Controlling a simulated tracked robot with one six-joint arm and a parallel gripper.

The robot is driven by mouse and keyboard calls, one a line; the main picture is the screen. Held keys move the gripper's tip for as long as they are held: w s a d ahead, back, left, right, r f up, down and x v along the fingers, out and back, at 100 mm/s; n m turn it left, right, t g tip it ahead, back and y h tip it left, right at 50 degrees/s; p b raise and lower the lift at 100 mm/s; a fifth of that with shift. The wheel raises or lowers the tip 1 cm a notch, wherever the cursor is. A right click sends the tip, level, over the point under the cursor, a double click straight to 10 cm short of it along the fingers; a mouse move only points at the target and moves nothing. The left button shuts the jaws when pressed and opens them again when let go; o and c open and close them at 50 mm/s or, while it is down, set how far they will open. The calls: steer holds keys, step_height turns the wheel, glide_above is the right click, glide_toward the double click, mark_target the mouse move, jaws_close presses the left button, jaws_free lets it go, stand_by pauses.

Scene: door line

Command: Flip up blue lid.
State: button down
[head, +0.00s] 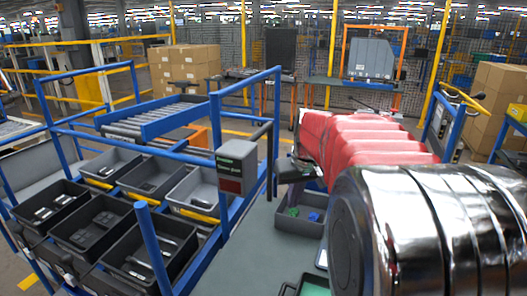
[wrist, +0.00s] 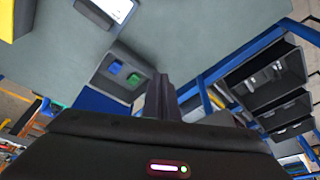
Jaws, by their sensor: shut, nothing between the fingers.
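My gripper (wrist: 160,97) shows in the wrist view with its dark fingers together and nothing between them. In the head view its dark end (head: 298,168) shows past my red-sleeved arm, above the far part of the grey bench. A grey open tray (wrist: 146,70) lies near the fingertips in the wrist view. It holds a small blue piece (wrist: 115,67) and a green piece (wrist: 134,79). A flat blue panel (wrist: 100,103) shows beyond the tray, partly hidden by my gripper body. I cannot tell which blue part is the lid.
The grey bench top (head: 250,240) is mostly clear. A white-faced device (wrist: 117,8) lies on it. A blue rail frame (head: 215,150) with a sign box (head: 236,165) stands at the left edge. Black bins (head: 150,250) sit beyond it.

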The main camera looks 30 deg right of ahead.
steer(key=w+d+r+n, duration=0.1)
steer(key=w+d, duration=0.2)
steer(key=d, duration=0.3)
steer(key=w+d+r+n+t, duration=0.1)
steer(key=w+d, duration=0.1)
steer(key=d, duration=0.4)
steer(key=w+d+n, duration=0.1)
steer(key=w+d, duration=0.2)
steer(key=d, duration=0.3)
steer(key=w+d+r+n+t, duration=0.1)
steer(key=w+d+r+n, duration=0.1)
steer(key=r+n, duration=0.5)
steer(key=shift+w+d+r+t, duration=0.35)
steer(key=shift+w+r, duration=0.1)
steer(key=shift+w, duration=0.25)
steer(key=shift+x, duration=5)
steer(key=shift+d, duration=0.15)
steer(key=shift+d, duration=0.1)
